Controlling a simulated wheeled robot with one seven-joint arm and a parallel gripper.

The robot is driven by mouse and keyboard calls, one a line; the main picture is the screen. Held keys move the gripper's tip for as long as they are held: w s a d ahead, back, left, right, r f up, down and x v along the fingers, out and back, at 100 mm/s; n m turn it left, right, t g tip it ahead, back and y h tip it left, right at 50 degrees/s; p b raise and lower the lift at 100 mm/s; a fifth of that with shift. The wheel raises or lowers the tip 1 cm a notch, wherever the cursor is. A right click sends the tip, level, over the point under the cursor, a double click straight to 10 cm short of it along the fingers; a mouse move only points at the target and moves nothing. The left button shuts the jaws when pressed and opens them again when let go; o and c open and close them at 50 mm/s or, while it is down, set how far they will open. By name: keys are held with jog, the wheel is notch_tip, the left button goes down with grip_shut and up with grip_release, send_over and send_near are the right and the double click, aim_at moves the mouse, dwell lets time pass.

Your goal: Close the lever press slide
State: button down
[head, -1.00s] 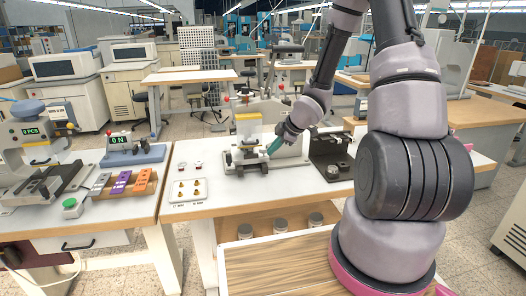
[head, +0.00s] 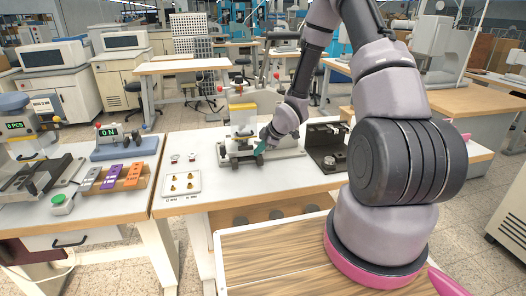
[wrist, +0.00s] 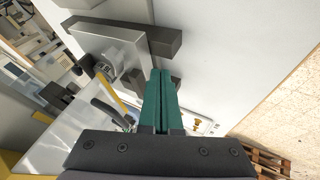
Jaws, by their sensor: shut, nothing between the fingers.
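The lever press (head: 243,122) stands on the white table, with a yellow-topped clear guard at its front. Its low slide base, with dark bars (head: 234,160), sticks out toward the table's front. My gripper (head: 259,148) has teal fingers, shut and empty, pointing down at the right front side of the press. In the wrist view the shut fingers (wrist: 161,74) lie close beside a dark bar (wrist: 165,43) and a silver block (wrist: 112,52) of the press. I cannot tell if they touch. My arm hides part of the press's right side.
A white tray with small brass pieces (head: 181,184) lies left of the press. A dark fixture (head: 326,147) stands to the right. The table's front strip is clear.

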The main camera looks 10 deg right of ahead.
aim_at(256, 142)
jog(key=shift+w, duration=0.6)
jog(key=w, duration=0.3)
jog(key=shift+w, duration=0.25)
jog(key=shift+w+r, duration=0.1)
jog(key=shift+w, duration=0.3)
